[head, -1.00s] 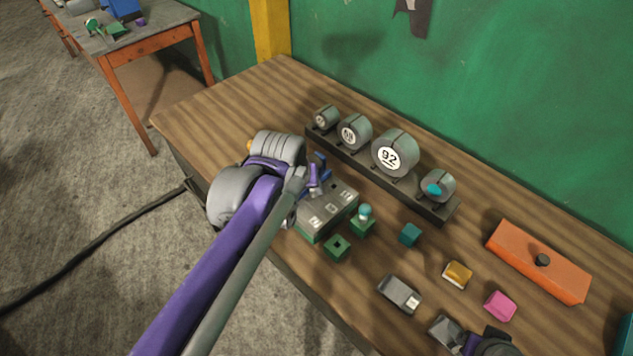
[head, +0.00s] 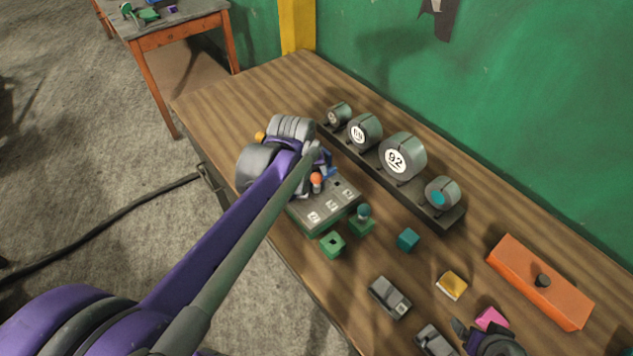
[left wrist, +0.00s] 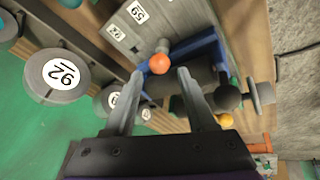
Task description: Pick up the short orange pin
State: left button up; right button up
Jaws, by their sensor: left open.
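The short orange pin shows as an orange ball head (head: 316,180) at the far end of the grey-topped numbered block (head: 318,215) in the head view.
A blue bracket (left wrist: 205,50) stands close behind the pin. A dark rack with several numbered rollers (head: 402,156) runs along the back.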

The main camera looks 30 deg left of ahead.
aim_at(316, 177)
pick_arm(q)
jog(key=x, duration=0.4)
jog(key=shift+w+f, duration=0.15)
jog(key=shift+f, duration=0.15)
grip_shut()
